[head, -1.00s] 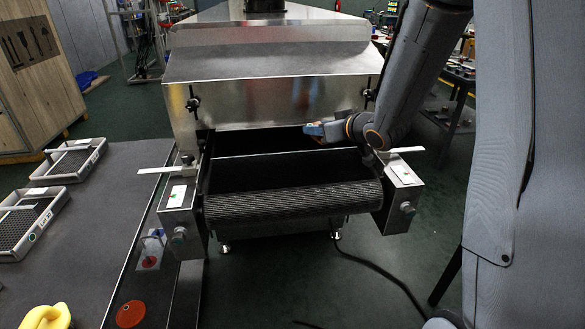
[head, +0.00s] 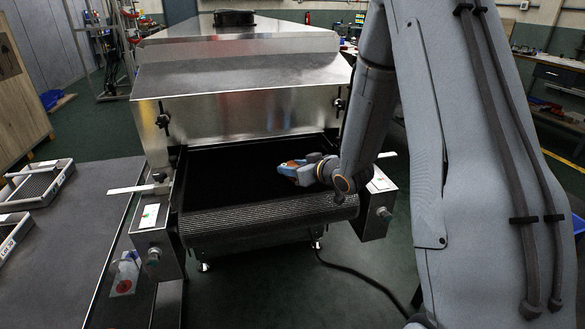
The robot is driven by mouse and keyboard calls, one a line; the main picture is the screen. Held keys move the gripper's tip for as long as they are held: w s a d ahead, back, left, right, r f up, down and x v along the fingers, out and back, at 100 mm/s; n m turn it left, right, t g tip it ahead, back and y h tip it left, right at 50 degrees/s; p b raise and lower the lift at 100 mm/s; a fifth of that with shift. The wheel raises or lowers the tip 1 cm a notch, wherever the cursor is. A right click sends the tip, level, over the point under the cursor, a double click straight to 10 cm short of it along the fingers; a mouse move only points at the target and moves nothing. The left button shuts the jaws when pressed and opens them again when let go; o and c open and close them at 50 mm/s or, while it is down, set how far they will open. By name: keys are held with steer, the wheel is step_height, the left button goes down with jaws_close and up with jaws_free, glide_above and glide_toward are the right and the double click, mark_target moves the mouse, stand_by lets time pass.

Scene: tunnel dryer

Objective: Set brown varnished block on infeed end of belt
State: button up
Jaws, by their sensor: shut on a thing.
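The belt (head: 230,180) is a dark mesh band coming out of the steel tunnel dryer (head: 240,110). Its infeed end (head: 265,213) curves over a roller at the front. My gripper (head: 288,172) is over the right half of the belt, between the tunnel mouth and the front roller, pointing left. It is shut on a small orange-brown piece, the brown varnished block (head: 293,164), which shows only partly at the jaws. The jaws hide the rest. I cannot tell whether the block touches the belt.
Steel side brackets (head: 152,225) flank the belt, with a flat arm sticking out at the left. A grey table (head: 75,255) stands at the left with wire-mesh trays (head: 38,184) on it. The belt left of my gripper is clear. A cable (head: 350,267) lies on the floor.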

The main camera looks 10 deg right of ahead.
steer(key=shift+f, duration=0.15)
steer(key=o, duration=1.1)
steer(key=shift+c, duration=0.2)
